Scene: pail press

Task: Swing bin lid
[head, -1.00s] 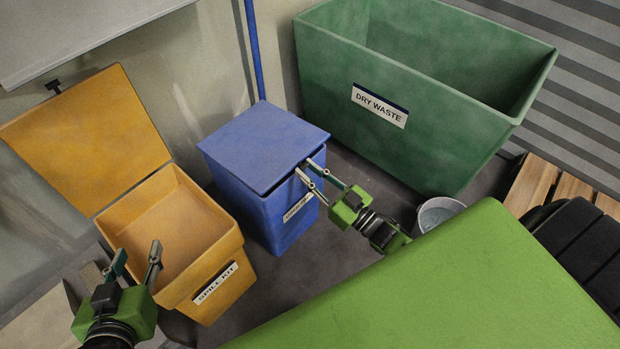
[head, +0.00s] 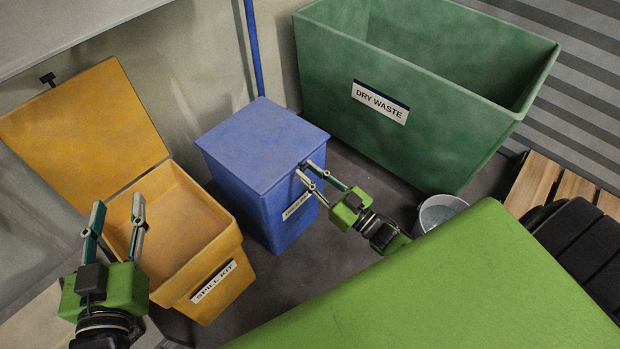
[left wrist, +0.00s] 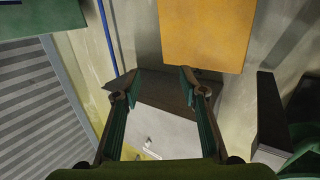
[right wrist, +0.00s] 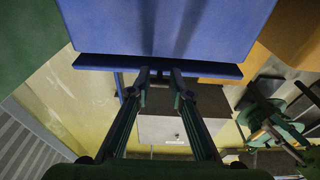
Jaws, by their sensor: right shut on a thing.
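A blue bin (head: 283,222) with a flat blue lid (head: 262,143) stands in the middle of the head view. The lid lies down over the bin's top. My right gripper (head: 304,169) is shut on the lid's front edge, and the right wrist view shows its fingertips at the lid (right wrist: 105,63). A yellow spill kit bin (head: 190,270) stands at the left with its yellow lid (head: 85,130) swung up and back. My left gripper (head: 117,208) is open and empty, by the yellow bin's left side in the head view.
A large open green dry waste bin (head: 420,110) stands at the upper right. A small grey bucket (head: 440,212) and a wooden pallet (head: 545,185) are at the right. A blue pole (head: 253,50) rises behind the blue bin. The yellow bin is close beside the blue one.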

